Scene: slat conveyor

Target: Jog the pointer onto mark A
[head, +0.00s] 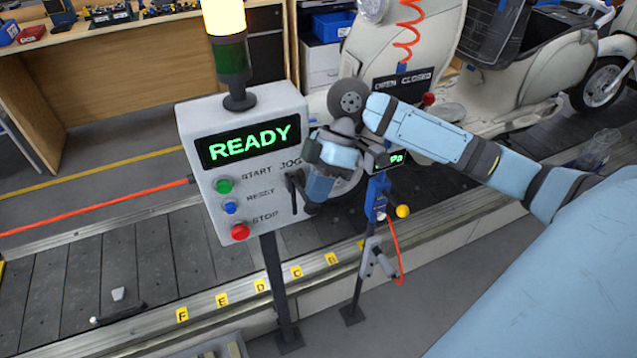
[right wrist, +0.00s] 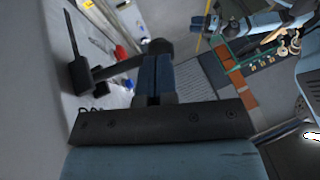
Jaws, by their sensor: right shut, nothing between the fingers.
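The grey control box (head: 245,165) shows READY on its display. It has a green START button (head: 223,186), a blue RESET button (head: 230,208) and a red STOP button (head: 240,231). The dark JOG lever (head: 297,190) is at its right side. My right gripper (head: 312,205) is shut and empty beside the lever. In the right wrist view the shut fingers (right wrist: 153,80) are close to the dark lever (right wrist: 115,70); I cannot tell if they touch it. Yellow letter marks line the conveyor edge, with F (head: 181,315) leftmost; mark A is not readable. The pointer is not clearly identifiable. My left gripper is not in view.
The dark slat conveyor (head: 130,262) runs behind the box, with a small pale piece (head: 118,294) and a dark bar (head: 118,314) at left. A cream scooter (head: 430,60) stands behind my right arm. A second post with a blue fitting (head: 377,200) stands right of the box.

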